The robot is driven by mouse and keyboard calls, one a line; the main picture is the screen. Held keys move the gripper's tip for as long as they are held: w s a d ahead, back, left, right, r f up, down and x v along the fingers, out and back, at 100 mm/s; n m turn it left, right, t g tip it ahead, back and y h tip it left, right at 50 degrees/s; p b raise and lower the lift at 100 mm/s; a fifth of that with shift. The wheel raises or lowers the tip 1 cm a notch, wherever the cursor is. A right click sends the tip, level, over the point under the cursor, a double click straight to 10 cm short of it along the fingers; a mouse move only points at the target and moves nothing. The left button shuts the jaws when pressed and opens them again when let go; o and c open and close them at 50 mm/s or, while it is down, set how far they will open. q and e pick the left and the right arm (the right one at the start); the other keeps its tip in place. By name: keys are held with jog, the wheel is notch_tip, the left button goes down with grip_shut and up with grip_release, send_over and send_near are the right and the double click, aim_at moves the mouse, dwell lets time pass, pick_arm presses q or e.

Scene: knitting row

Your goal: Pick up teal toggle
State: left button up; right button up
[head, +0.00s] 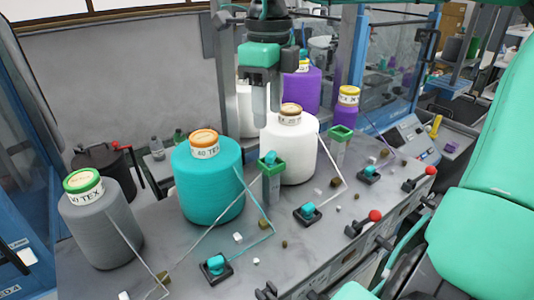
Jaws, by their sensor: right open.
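Several small teal toggles are in the head view. One teal toggle (216,264) sits on a black base near the front edge of the grey table, another (307,211) sits right of it, and a third (370,170) is farther right. A teal piece (270,157) also sits in a green-topped post (271,186). My right gripper (267,104) points down from the top centre, open and empty, above and behind that post, seen against the white cone. My left gripper is not in view.
A grey cone (102,225), a teal cone (207,180), a white cone (288,150) and purple cones (301,92) stand on the table (180,245). Thin yarns run between them. Red-knobbed levers (362,223) line the front right edge. Small white and brown bits lie about.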

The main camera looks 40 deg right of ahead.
aim_at(271, 153)
notch_tip(271, 153, down, 4)
jog(key=shift+w+r+p, duration=0.1)
jog(key=shift+r+p, duration=0.15)
jog(key=shift+p, duration=0.15)
jog(key=f, duration=0.1)
jog(key=f+p, duration=0.1)
jog(key=f, duration=0.1)
jog(key=f+p, duration=0.1)
jog(key=shift+s+d+f, duration=0.15)
jog(key=shift+s+d, duration=0.05)
jog(key=shift+s, duration=0.2)
jog(key=shift+w+f, duration=0.1)
jog(key=shift+f, duration=0.25)
jog(key=shift+a, duration=0.1)
jog(key=c, duration=0.9)
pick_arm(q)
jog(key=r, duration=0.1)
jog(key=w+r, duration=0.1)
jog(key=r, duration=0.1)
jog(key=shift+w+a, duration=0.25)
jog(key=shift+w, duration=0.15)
